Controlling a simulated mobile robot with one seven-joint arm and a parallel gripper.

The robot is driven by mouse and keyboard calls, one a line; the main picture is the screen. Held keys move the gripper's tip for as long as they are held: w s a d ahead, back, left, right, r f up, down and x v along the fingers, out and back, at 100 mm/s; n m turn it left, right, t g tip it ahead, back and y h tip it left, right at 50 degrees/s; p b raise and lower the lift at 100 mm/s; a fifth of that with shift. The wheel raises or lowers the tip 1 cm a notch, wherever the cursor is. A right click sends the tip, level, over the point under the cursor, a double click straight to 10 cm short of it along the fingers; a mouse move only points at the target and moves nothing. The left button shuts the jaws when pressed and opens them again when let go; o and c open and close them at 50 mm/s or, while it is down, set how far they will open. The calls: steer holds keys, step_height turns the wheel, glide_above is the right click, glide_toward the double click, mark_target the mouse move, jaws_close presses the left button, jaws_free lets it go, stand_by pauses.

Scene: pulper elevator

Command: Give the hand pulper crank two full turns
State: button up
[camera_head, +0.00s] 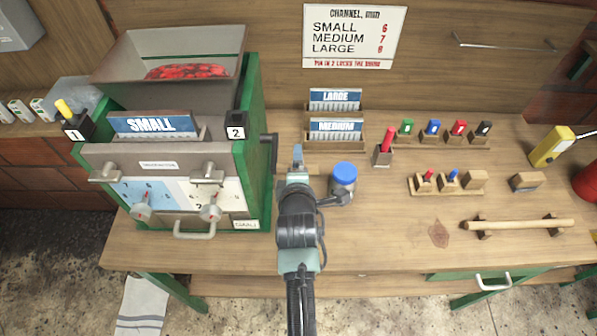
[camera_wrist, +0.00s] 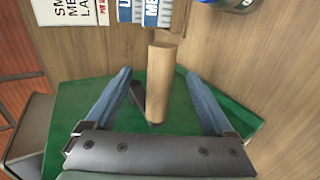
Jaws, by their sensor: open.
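The hand pulper (camera_head: 257,100) stands at the left of the bench, with green sides and a grey hopper holding red fruit (camera_head: 187,71). Its dark crank (camera_head: 270,152) is on the right side. In the wrist view the crank's round wooden handle (camera_wrist: 159,85) points out from the green side panel (camera_wrist: 75,105), with part of the dark crank arm (camera_wrist: 138,95) beside it. My gripper (camera_head: 298,153) is just right of the crank. In the wrist view its two blue fingers are open, one on each side of the handle, with gaps visible on both sides.
A blue-lidded jar (camera_head: 343,180) stands close to the right of my gripper. LARGE (camera_head: 335,99) and MEDIUM (camera_head: 335,127) plates stand in racks behind. Small coloured pegs in holders (camera_head: 440,146) and a wooden bar (camera_head: 520,224) lie farther right. The front middle of the bench is clear.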

steer(key=p+v, duration=0.8)
steer(key=v, duration=0.2)
steer(key=shift+w+r, duration=0.1)
steer(key=shift+w, duration=0.05)
stand_by(0.5)
